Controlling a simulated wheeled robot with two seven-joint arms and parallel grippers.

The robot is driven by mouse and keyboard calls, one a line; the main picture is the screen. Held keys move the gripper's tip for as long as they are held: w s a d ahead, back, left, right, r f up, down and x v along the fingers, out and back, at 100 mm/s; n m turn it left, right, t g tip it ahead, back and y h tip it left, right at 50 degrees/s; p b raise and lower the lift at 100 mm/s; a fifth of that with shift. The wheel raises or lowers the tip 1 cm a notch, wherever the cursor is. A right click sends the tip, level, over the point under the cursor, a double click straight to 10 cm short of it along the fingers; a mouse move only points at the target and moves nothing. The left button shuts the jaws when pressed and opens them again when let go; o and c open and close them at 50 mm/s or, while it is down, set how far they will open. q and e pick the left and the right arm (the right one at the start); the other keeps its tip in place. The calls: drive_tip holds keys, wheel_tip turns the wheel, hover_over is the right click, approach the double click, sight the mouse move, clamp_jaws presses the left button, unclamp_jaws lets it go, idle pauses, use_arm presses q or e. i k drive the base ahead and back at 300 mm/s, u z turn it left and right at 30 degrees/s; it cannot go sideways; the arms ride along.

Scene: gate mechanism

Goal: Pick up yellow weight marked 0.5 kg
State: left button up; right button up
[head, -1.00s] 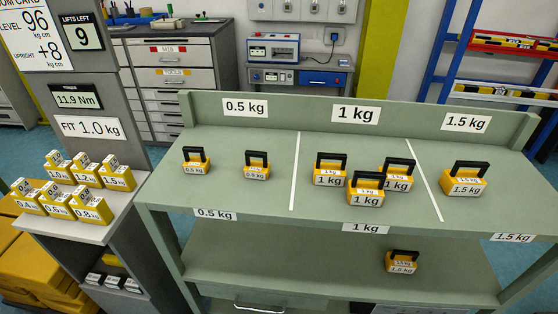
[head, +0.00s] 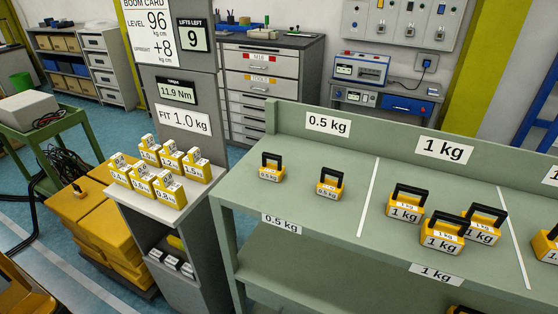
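Two yellow weights with black handles, a left one (head: 271,168) and a right one (head: 330,184), stand upright and apart on the green bench (head: 300,215). They are in its 0.5 kg section, and their small labels appear to read 0.5 kg. Several yellow blocks with white tops, such as the front right one (head: 168,194), stand in two rows on a small grey shelf (head: 150,212); their labels are too small to read surely now. Neither of my grippers is in view.
Three weights marked 1 kg, one of them in front (head: 442,236), stand right of a white dividing line (head: 368,196). A grey post (head: 178,75) with a "FIT 1.0 kg" sign (head: 184,119) rises behind the small shelf. A green cart (head: 50,130) stands at left.

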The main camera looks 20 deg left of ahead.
sight(78, 193)
drive_tip(key=u, duration=3.45)
